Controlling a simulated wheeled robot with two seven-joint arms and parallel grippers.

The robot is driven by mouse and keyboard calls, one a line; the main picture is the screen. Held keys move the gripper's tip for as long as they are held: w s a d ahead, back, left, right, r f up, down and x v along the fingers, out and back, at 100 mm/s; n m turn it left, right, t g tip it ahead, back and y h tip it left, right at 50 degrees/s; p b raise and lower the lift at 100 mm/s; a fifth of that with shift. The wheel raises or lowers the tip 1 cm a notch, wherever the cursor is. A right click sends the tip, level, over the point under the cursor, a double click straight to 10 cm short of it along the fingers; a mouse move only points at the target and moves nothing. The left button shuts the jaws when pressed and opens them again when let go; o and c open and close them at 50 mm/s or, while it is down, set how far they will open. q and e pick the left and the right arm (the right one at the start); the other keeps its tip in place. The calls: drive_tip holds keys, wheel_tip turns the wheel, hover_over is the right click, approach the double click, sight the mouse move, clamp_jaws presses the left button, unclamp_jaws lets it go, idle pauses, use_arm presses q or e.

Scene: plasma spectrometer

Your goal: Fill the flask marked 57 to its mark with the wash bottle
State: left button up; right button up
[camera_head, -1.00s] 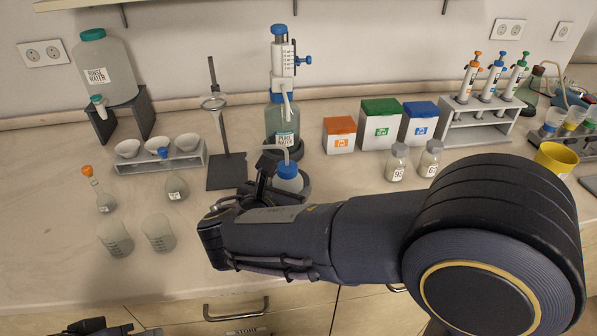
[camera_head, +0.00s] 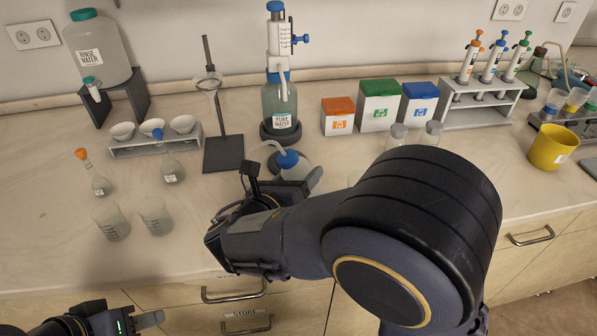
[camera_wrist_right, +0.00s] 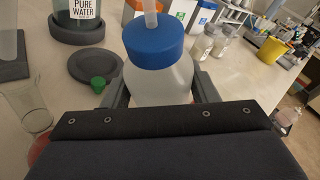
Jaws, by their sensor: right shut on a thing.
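The wash bottle (camera_head: 297,171) has a blue cap and a bent spout pointing left. My right gripper (camera_head: 283,178) is shut around its body; in the right wrist view the bottle (camera_wrist_right: 160,80) sits between both fingers, beside an empty round dark base (camera_wrist_right: 95,66). Its lower part is hidden. Two small labelled flasks stand on the left of the bench: one with an orange stopper (camera_head: 101,186), one with a blue stopper (camera_head: 173,172). Their numbers are too small to read. My left gripper (camera_head: 125,322) is at the bottom left, away from the bench objects; its opening is unclear.
Two beakers (camera_head: 111,222) (camera_head: 155,217) stand in front of the flasks. A rack with white bowls (camera_head: 155,147), a stand with a funnel (camera_head: 223,150) and the pure water dispenser bottle (camera_head: 281,105) stand behind. Coloured boxes (camera_head: 380,106) and a pipette rack (camera_head: 483,107) are further right.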

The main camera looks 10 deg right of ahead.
drive_tip(key=shift+o, duration=0.3)
drive_tip(key=shift+s+f+p, duration=0.1)
drive_tip(key=shift+p, duration=0.25)
idle(0.6)
drive_tip(key=shift+c, duration=1.2)
drive_tip(key=shift+c, duration=0.4)
drive_tip(key=shift+c, duration=0.2)
drive_tip(key=shift+c, duration=0.2)
